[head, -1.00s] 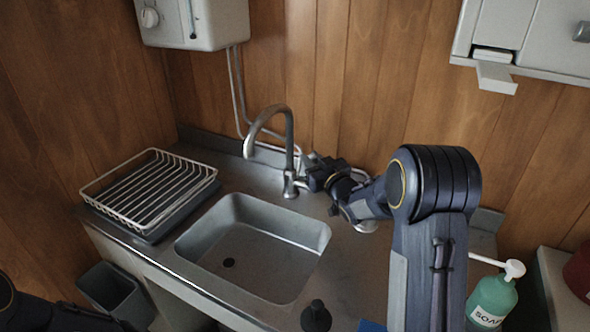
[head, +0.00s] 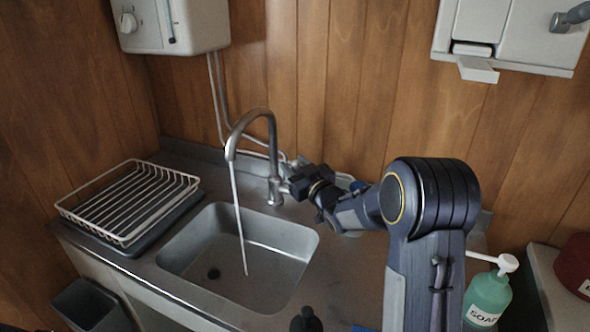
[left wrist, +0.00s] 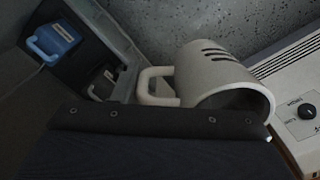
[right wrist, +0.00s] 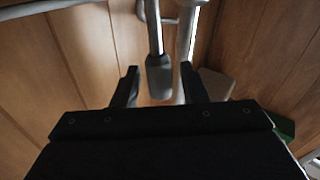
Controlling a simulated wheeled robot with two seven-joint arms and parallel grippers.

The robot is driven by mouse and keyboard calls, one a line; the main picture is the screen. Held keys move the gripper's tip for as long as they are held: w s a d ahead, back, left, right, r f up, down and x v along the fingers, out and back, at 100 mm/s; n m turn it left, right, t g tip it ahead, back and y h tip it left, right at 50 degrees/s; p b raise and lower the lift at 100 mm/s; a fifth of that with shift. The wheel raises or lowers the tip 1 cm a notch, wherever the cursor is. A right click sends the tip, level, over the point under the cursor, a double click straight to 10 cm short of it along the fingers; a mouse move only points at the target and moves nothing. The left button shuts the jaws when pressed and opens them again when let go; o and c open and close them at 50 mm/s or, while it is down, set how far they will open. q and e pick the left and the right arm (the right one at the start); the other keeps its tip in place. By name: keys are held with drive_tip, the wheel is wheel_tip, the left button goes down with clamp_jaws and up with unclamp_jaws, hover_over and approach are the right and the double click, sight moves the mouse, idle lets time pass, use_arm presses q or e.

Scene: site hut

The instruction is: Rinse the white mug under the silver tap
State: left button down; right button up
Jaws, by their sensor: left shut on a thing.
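The silver tap (head: 270,150) arches over the sink (head: 270,233), and a thin stream of water (head: 238,217) runs from its spout into the basin. My right gripper (head: 292,185) is beside the tap's base. In the right wrist view its fingers (right wrist: 160,88) stand apart on either side of the tap's grey lever (right wrist: 159,75), with gaps visible. The white mug (left wrist: 222,80) shows in the left wrist view, tilted on its side with dark slots on its wall. My left gripper (left wrist: 158,104) is shut on the mug at its handle; its fingertips are mostly hidden. Neither shows in the head view.
A wire dish rack (head: 130,200) stands left of the sink, with a grey bin (head: 88,305) below. A green soap bottle (head: 487,298) stands at right, and a dark pump top (head: 306,320) at the front. A water heater (head: 170,22) hangs above.

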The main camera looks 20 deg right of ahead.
use_arm(q)
wheel_tip(320, 180, down, 2)
drive_tip(key=shift+b, duration=1)
use_arm(e)
drive_tip(key=s+d, duration=0.1)
drive_tip(key=s, duration=1.1)
drive_tip(key=shift+f, duration=0.45)
drive_tip(key=shift+d, duration=0.15)
use_arm(q)
drive_tip(key=shift+w+r, duration=0.15)
drive_tip(key=shift+r, duration=0.15)
drive_tip(key=w+r+p, duration=0.2)
drive_tip(key=r, duration=0.8)
drive_tip(key=w+r+p, duration=0.1)
drive_tip(key=r+p, duration=0.2)
drive_tip(key=r, duration=0.7)
drive_tip(key=shift+w, duration=0.35)
use_arm(e)
drive_tip(key=s+a+f+m+g, duration=0.1)
drive_tip(key=s+a+g, duration=0.3)
drive_tip(key=s, duration=0.6)
drive_tip(key=s+a+f+m+g+y, duration=0.1)
drive_tip(key=s+a+g, duration=0.3)
drive_tip(key=s, duration=0.5)
drive_tip(key=s+a+f+m+g, duration=0.1)
drive_tip(key=s+a+g, duration=0.3)
drive_tip(key=s, duration=0.6)
drive_tip(key=shift+s+m+g+y, duration=0.3)
drive_tip(key=shift+m+g+y, duration=0.1)
drive_tip(key=shift+m+g, duration=0.15)
